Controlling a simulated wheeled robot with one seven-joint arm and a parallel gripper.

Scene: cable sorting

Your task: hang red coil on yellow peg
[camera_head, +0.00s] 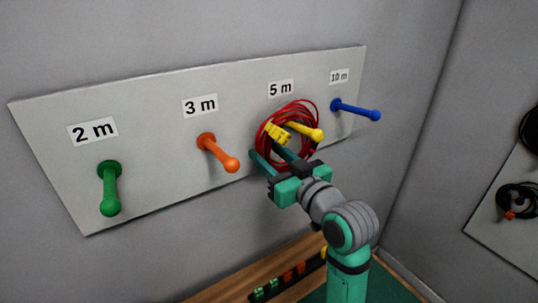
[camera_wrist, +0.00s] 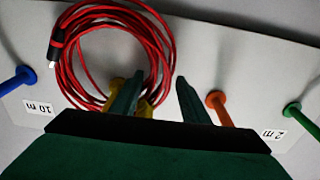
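The red coil (camera_head: 265,124) is at the yellow peg (camera_head: 305,131) under the 5 m label, with the peg's tip sticking out through its ring. The yellow peg is mostly hidden there behind one finger. My gripper (camera_head: 269,155) is open at the coil's lower side. In the wrist view its fingers (camera_wrist: 157,90) stand apart with nothing clamped between them. Whether a finger touches the coil I cannot tell.
The pale board (camera_head: 170,150) also bears a green peg (camera_head: 110,190), an orange peg (camera_head: 218,153) and a blue peg (camera_head: 356,110), all bare. A wooden bench (camera_head: 225,288) lies below. Black cables (camera_head: 517,198) hang on another board at the right.

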